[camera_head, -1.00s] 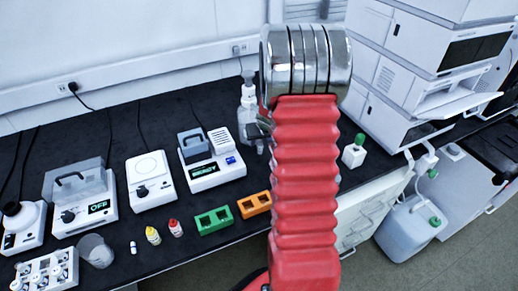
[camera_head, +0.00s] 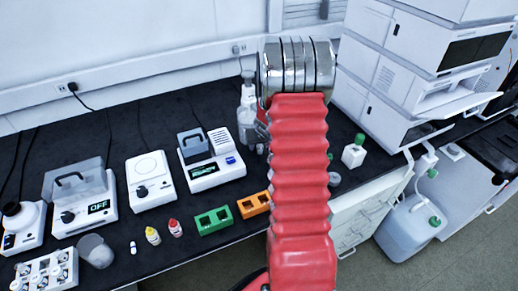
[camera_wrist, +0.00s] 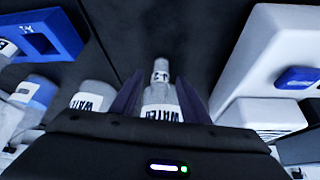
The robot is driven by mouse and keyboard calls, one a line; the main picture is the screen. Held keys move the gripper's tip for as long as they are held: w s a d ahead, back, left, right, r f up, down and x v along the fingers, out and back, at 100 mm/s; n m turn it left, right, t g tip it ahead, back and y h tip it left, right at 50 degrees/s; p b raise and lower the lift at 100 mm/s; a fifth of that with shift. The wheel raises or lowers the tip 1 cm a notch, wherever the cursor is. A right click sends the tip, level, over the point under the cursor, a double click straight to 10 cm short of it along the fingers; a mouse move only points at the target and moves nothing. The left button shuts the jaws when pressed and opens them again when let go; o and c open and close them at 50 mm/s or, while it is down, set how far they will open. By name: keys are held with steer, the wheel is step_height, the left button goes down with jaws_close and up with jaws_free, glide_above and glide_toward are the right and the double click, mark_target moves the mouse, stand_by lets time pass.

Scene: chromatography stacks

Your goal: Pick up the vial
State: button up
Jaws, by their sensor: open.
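My gripper (camera_wrist: 158,88) is open in the wrist view, its two dark fingers on either side of a clear container (camera_wrist: 161,95). The container has a narrow upper part with a small label and a wider lower part with a label reading in part "WATE". I cannot tell whether these are one vial or two things in line, nor whether a finger touches. In the head view my red arm hides the gripper. A small white vial-like piece (camera_head: 133,248) stands near the bench's front edge there.
In the wrist view, another "WATE" container (camera_wrist: 92,95) stands left of the fingers, with a blue holder (camera_wrist: 45,35) beyond and a white device (camera_wrist: 270,60) at right. The head view shows green (camera_head: 213,220) and orange (camera_head: 254,204) racks and a green-capped bottle (camera_head: 354,152).

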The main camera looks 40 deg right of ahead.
steer(key=shift+c, duration=0.5)
jaws_close()
steer(key=shift+r, duration=0.15)
